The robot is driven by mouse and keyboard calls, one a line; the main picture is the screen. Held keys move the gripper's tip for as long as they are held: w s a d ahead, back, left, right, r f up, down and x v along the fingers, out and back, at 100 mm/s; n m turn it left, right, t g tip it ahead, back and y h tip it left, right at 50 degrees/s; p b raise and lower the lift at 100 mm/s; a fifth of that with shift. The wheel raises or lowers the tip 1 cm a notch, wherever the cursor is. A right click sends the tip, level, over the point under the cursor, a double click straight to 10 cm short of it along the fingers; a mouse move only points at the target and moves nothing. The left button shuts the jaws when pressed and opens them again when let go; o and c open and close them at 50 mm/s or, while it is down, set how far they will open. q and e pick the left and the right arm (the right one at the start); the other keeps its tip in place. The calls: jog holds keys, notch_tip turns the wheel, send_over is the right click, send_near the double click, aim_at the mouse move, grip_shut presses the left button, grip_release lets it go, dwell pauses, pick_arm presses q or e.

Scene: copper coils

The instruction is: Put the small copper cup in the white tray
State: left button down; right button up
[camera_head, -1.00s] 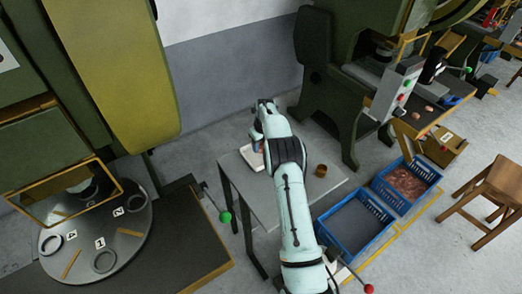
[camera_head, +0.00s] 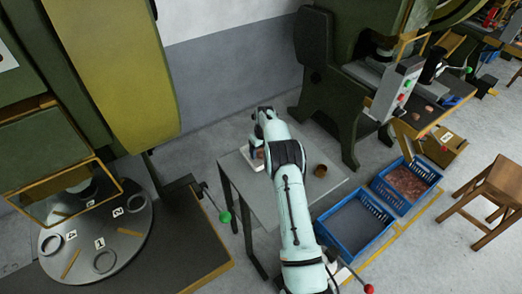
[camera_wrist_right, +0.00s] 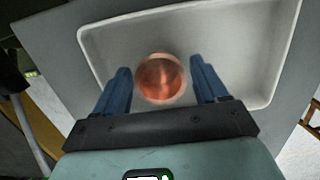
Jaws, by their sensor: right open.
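The small copper cup (camera_wrist_right: 161,78) sits inside the white tray (camera_wrist_right: 108,38) in the right wrist view, with its round face towards the camera. My right gripper (camera_wrist_right: 160,64) is open, with one blue finger on each side of the cup and a visible gap to both. In the head view the right gripper (camera_head: 256,146) is over the white tray (camera_head: 247,160) at the table's far left corner, and the arm hides most of the tray. My left gripper is not in view.
A brown-copper cup (camera_head: 320,171) stands on the grey table (camera_head: 262,200) to the right of my arm. Blue crates (camera_head: 355,228) stand on the floor right of the table. A press with a round dial (camera_head: 125,235) is on the left.

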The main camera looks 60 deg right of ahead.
notch_tip(320, 180, up, 12)
jog(key=s, duration=0.1)
jog(key=shift+s+a+p, duration=0.15)
jog(key=shift+a+p, duration=0.15)
jog(key=shift+a, duration=0.1)
dwell(0.5)
